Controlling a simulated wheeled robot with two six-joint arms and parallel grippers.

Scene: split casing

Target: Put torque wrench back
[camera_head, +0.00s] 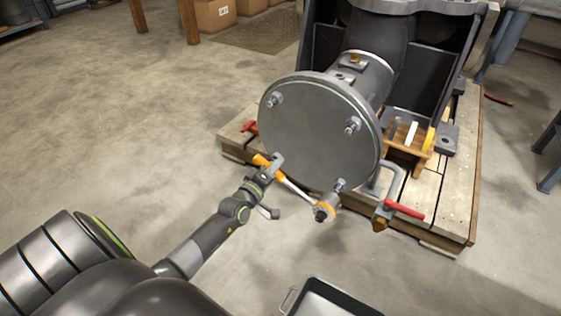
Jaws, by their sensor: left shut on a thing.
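The torque wrench (296,190) has an orange handle end, a bright shaft and a dark head with an orange ring at its lower right end. My left gripper (268,170) is shut on it near the orange handle. The wrench slants down to the right in front of the lower part of a round bolted cover. I cannot tell whether its head touches anything. A small wooden rack (405,143) with white and yellow items stands on the pallet, right of the cover. My right gripper is not in view.
The grey bolted cover (318,130) fronts a large casing on a wooden pallet (461,150). A red-handled tool or clamp (404,210) is at the pallet's front edge. A dark tray (334,301) is at the bottom. The floor at left is clear.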

